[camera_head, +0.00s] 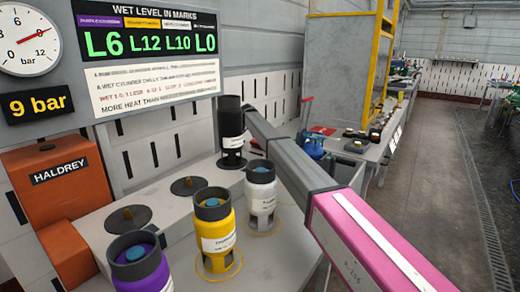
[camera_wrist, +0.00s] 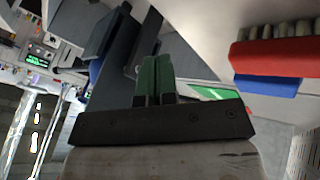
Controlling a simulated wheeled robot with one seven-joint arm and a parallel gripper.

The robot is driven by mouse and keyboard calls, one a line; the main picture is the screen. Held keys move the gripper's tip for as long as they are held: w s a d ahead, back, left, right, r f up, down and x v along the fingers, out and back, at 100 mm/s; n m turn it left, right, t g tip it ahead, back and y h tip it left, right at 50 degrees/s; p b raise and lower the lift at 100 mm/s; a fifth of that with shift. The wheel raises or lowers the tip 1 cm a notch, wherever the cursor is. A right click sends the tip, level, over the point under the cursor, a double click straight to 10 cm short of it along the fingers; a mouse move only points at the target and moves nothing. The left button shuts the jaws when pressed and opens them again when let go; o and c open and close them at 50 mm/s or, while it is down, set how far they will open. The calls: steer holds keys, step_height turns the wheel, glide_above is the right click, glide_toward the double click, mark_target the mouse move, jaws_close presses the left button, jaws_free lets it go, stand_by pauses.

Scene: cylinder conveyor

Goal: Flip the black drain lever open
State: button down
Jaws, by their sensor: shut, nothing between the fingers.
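My gripper (camera_wrist: 155,62) shows in the wrist view, its two green fingers pressed together with nothing between them. In the head view my pink and grey arm reaches from the lower right toward the black cylinder (camera_head: 232,152); I cannot make out the fingers there. I cannot pick out the black drain lever for certain in either view. In the wrist view a dark block (camera_wrist: 103,36) lies up and left of the fingertips, with blue beside it; I cannot tell what it is. A pale angled surface is beyond the fingers.
Purple (camera_head: 141,272), yellow (camera_head: 216,236) and white (camera_head: 261,198) cylinders stand in the head view near an orange HALDREY unit (camera_head: 60,173). A red and blue object (camera_wrist: 278,57) is at the wrist view's upper right. The aisle floor (camera_head: 434,170) at right is open.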

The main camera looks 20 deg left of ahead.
steer(key=w+a+r, duration=0.1)
steer(key=w+r, duration=0.3)
steer(key=r, duration=0.2)
steer(key=shift+a+r, duration=0.15)
steer(key=shift+a, duration=0.2)
